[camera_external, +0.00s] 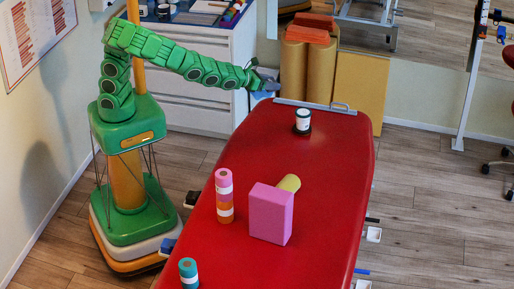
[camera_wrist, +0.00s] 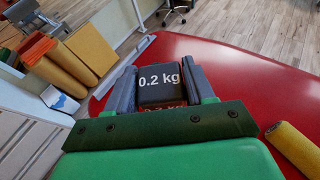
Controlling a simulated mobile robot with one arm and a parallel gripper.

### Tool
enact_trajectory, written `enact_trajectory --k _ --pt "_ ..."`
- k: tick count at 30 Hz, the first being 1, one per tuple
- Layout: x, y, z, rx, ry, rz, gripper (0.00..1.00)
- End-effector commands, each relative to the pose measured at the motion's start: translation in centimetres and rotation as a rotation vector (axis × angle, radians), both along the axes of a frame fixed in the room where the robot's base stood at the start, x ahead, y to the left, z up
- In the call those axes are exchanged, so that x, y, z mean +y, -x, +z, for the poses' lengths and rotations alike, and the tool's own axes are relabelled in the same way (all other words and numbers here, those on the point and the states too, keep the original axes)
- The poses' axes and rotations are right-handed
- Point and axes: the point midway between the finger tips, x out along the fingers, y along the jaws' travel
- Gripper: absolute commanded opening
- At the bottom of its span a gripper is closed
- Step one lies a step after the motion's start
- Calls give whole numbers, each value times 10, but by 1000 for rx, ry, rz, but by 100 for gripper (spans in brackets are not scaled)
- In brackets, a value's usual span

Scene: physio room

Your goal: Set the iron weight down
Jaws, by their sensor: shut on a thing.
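My gripper (camera_external: 264,82) is at the far left corner of the red treatment table (camera_external: 330,185), near its head end. In the wrist view my gripper (camera_wrist: 161,82) has its two grey fingers closed on either side of the iron weight (camera_wrist: 160,86), a dark block marked "0.2 kg" in white. The red table top (camera_wrist: 235,75) shows beyond and beside the weight. In the external view the weight cannot be made out clearly at the fingers. I cannot tell how high it is above the table or whether it touches anything.
A black-and-white jar-like item (camera_external: 303,121) stands on the table near the gripper. Nearer are a pink block (camera_external: 271,213), a yellow roll (camera_external: 289,183), a pink-and-orange stack (camera_external: 224,195) and a teal roll (camera_external: 188,272). Tan rolls (camera_external: 306,70) stand behind the table. Its right side is clear.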

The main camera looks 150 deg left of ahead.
Motion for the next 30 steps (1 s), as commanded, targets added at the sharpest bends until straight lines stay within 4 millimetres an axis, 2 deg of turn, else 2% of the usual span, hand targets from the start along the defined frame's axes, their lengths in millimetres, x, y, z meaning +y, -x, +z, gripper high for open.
enact_trajectory --k 1,3,9,17,30 --pt "6 15 -1 1 2 25 16" --pt "12 30 -2 1 4 50 16" --pt "23 66 -7 5 9 107 16" --pt "22 62 -38 6 8 99 16" --pt "22 62 -116 7 11 100 16"
